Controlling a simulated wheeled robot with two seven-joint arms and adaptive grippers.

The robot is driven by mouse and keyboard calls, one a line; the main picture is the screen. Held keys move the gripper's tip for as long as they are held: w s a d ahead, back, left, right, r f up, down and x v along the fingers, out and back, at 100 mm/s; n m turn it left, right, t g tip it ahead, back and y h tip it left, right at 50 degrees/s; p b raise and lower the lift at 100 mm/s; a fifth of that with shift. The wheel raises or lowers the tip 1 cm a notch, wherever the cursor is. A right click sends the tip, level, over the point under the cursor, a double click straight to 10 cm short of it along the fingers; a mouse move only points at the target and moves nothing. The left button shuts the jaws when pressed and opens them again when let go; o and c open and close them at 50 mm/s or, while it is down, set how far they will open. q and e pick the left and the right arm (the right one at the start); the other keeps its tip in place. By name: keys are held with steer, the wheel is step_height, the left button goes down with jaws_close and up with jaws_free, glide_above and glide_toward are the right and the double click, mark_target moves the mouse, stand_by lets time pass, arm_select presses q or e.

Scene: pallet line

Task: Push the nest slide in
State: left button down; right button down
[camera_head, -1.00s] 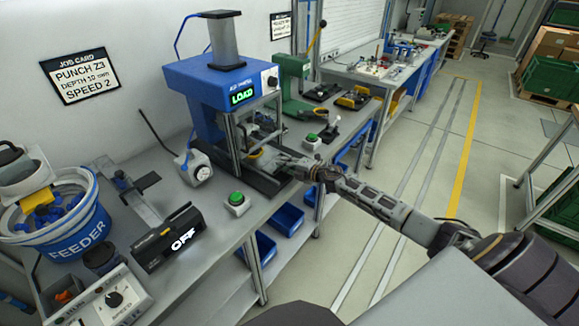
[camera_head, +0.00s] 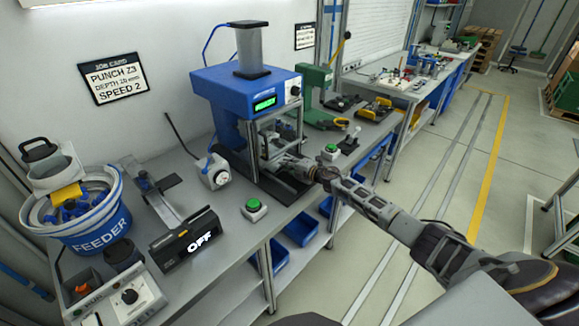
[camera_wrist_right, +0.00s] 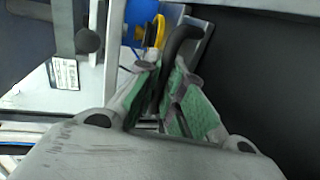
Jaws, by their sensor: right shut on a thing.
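The blue press (camera_head: 240,92) stands on the bench with a lit green display. Its black slide base (camera_head: 284,188) reaches out in front, under my gripper. My right gripper (camera_head: 284,162) is at the front opening of the press frame. In the right wrist view its green-padded fingers (camera_wrist_right: 172,98) are shut on a black curved handle (camera_wrist_right: 182,42), which I take as the nest slide's handle. A yellow ring (camera_wrist_right: 155,32) and a blue part (camera_wrist_right: 140,14) show just beyond it. The nest itself is mostly hidden in the head view. My left gripper is not in view.
A green button box (camera_head: 254,209) stands in front of the press, and another (camera_head: 330,152) to its right. A white dial unit (camera_head: 215,170) is at its left. The feeder bucket (camera_head: 82,226) and a display reading OFF (camera_head: 186,240) are farther left. Floor at right is clear.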

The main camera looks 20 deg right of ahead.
steer(key=shift+w+r, duration=0.1)
steer(key=shift+r, duration=0.05)
steer(key=c, duration=1.8)
jaws_free()
steer(key=shift+c, duration=0.2)
steer(key=shift+w+a, duration=0.15)
steer(key=shift+w, duration=0.1)
steer(key=shift+s, duration=0.1)
steer(key=shift+s+d, duration=0.45)
steer(key=shift+s, duration=0.3)
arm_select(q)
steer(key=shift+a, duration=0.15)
arm_select(e)
steer(key=shift+v, duration=5.05)
steer(key=shift+a, duration=0.1)
steer(key=shift+s, duration=0.1)
